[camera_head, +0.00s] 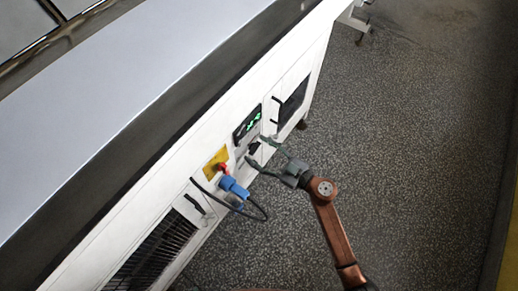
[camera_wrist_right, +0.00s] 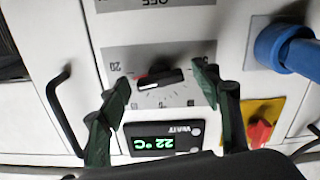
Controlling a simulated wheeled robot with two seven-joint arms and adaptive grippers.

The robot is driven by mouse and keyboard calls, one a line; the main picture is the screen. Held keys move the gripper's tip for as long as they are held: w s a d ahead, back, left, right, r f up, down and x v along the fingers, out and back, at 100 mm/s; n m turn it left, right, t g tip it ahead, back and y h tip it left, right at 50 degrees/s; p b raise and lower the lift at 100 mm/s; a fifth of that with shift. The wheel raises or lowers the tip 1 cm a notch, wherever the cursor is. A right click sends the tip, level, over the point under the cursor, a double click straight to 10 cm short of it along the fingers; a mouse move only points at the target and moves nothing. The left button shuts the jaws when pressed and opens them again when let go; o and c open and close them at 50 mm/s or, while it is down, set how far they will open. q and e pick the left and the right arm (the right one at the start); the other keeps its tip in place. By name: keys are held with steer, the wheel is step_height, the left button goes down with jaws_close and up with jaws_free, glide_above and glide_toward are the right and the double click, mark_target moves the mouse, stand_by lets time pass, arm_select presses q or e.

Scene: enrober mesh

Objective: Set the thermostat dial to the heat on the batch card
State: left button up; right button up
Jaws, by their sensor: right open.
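The thermostat dial is a black knob (camera_wrist_right: 160,78) on a grey scale plate (camera_wrist_right: 180,95) in the right wrist view. A red mark shows at the knob's left side, near an upside-down "20"; the other scale figures are too small to read surely. My right gripper (camera_wrist_right: 160,82) is open, with one green finger on each side of the knob and visible gaps between. In the head view my right gripper (camera_head: 256,149) reaches the machine's side panel and partly hides the dial. A display (camera_wrist_right: 163,142) reads 22 °C and "WAIT", upside down. I see no batch card. My left gripper is out of view.
A blue plug (camera_head: 233,187) with a black cable sticks out beside the dial. A red switch (camera_wrist_right: 260,132) sits on a yellow plate (camera_head: 215,163). A black handle (camera_wrist_right: 62,110) stands out on the other side. The speckled floor (camera_head: 420,130) is clear.

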steer(key=shift+c, duration=0.7)
steer(key=c, duration=1)
